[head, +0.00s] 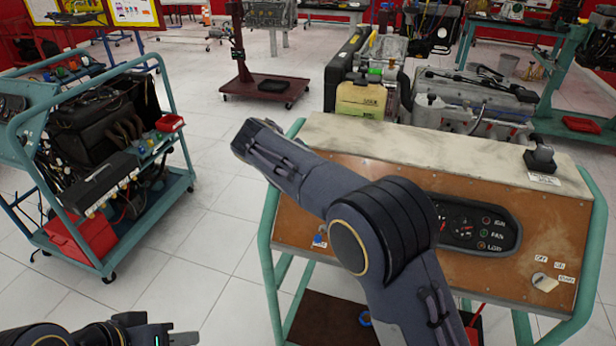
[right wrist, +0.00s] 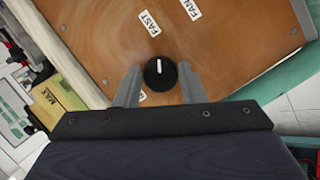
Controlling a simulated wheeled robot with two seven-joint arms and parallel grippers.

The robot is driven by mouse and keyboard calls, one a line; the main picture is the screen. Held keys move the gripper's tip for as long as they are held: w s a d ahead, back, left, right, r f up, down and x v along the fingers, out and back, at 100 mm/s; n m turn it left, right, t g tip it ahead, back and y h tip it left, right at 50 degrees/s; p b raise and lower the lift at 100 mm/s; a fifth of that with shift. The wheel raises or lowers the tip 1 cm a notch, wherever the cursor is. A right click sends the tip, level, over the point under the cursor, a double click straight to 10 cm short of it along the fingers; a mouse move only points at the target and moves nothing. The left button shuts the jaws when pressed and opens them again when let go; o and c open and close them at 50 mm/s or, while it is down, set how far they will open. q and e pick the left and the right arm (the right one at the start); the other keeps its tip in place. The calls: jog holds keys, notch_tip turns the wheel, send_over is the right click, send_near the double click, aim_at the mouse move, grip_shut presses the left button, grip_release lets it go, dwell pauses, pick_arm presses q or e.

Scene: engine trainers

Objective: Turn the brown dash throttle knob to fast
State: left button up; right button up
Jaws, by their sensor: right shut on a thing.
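The throttle knob (right wrist: 160,74) looks black rather than brown in the right wrist view, with a white pointer line aimed up the picture. A "FAST" label (right wrist: 149,23) lies just above it, slightly left of the line's direction. My right gripper (right wrist: 159,78) is shut on the knob, one finger on each side. Another label is partly hidden by the left-hand finger. In the head view my right arm crosses the brown dash panel (head: 555,240) and hides the knob and right gripper. My left gripper (head: 160,336) is at the bottom left, cut off by the edge, away from the panel.
The panel also bears a gauge cluster (head: 475,225), an ignition switch (head: 544,283) and a black lever (head: 540,155) on top. Another engine trainer (head: 100,150) stands left, with clear tiled floor between.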

jog(key=o, duration=1)
jog(key=shift+r, duration=0.1)
jog(key=v, duration=0.7)
jog(key=shift+s+a+r, duration=0.2)
jog(key=shift+r, duration=0.05)
